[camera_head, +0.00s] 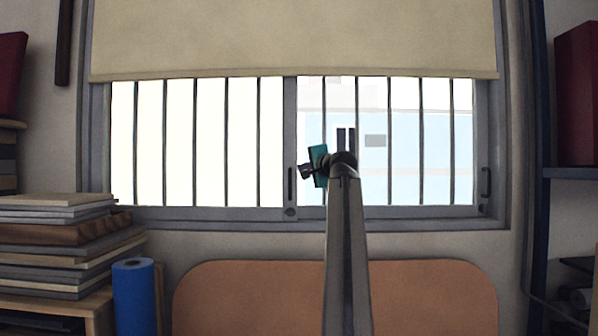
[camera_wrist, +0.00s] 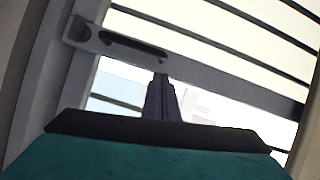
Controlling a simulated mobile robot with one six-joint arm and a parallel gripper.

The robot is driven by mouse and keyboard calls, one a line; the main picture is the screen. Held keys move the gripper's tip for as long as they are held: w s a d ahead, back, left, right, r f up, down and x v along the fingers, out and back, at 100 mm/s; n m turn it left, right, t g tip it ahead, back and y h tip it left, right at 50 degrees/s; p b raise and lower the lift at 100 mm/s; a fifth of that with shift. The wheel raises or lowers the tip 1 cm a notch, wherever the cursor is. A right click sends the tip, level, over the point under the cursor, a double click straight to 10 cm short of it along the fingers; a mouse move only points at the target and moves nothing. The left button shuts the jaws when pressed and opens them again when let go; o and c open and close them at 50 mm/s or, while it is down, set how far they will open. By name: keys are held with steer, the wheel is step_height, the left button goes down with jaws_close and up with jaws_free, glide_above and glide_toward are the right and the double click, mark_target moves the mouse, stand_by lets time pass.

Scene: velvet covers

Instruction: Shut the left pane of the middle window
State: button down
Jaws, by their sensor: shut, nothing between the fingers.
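The window's left pane (camera_head: 196,211) is grey-framed and fills the left half of the opening in the head view. Its right upright (camera_head: 290,130) carries a dark handle (camera_head: 293,185) low down; the handle also shows in the wrist view (camera_wrist: 135,47). I cannot tell whether this pane is fully shut.
Upright bars (camera_head: 421,140) cross the opening. A second handle (camera_head: 486,184) is at the right frame. A beige blind (camera_head: 290,40) covers the top. Below stand an orange-brown rounded panel (camera_head: 240,300), a blue roll (camera_head: 134,300) and stacked boards (camera_head: 60,235). Shelves (camera_head: 572,174) flank the right.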

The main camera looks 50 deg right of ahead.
steer(key=s+d+b+v, duration=0.1)
steer(key=b+v, duration=0.3)
steer(key=v, duration=0.6)
steer(key=shift+s+d, duration=0.3)
stand_by(0.4)
